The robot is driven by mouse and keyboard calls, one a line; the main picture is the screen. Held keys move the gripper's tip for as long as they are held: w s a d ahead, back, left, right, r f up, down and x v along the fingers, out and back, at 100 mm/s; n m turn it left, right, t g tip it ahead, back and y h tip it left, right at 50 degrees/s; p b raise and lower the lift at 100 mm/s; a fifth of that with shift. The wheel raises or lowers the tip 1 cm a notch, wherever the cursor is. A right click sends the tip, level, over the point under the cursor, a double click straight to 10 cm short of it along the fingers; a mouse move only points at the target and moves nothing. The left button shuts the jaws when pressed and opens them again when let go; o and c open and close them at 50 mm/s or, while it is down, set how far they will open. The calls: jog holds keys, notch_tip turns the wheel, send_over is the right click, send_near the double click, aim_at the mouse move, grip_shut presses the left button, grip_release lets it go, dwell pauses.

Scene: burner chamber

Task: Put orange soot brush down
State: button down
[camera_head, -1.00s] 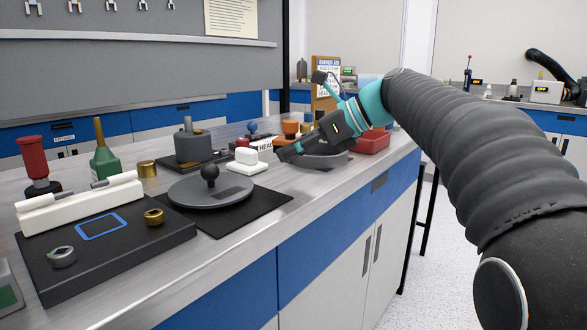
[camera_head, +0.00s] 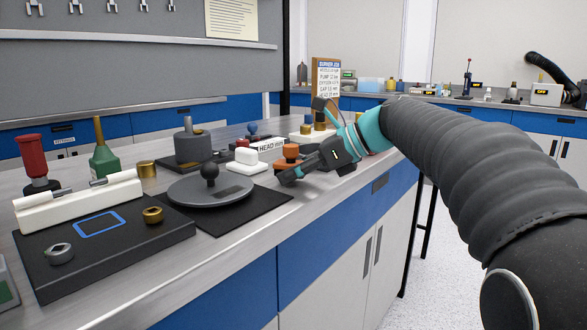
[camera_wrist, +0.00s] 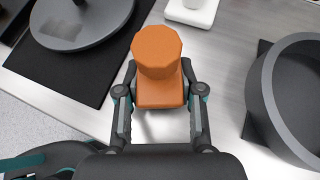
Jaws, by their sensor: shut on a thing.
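The orange soot brush (camera_head: 287,153) has a faceted round knob on a squared orange block. It is upright between the fingers of my gripper (camera_head: 285,178), low over the metal bench top (camera_head: 225,238). In the wrist view the brush (camera_wrist: 157,55) sits between both fingertips of my gripper (camera_wrist: 160,95), which is shut on its block. Bare bench shows just behind the block. The underside of the brush is hidden, so I cannot tell whether it touches the bench.
A round grey plate with a black knob (camera_head: 210,188) lies on a black mat (camera_wrist: 85,85) left of the brush. A white block (camera_head: 248,160) stands close behind. A grey round dish (camera_wrist: 300,105) is to the right in the wrist view. The bench's front edge is near.

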jog(key=c, duration=0.7)
grip_release()
jog(key=shift+r, duration=0.3)
jog(key=p+v, duration=0.1)
jog(key=v, duration=1.1)
jog(key=shift+r+p, duration=0.3)
jog(key=shift+p, duration=0.05)
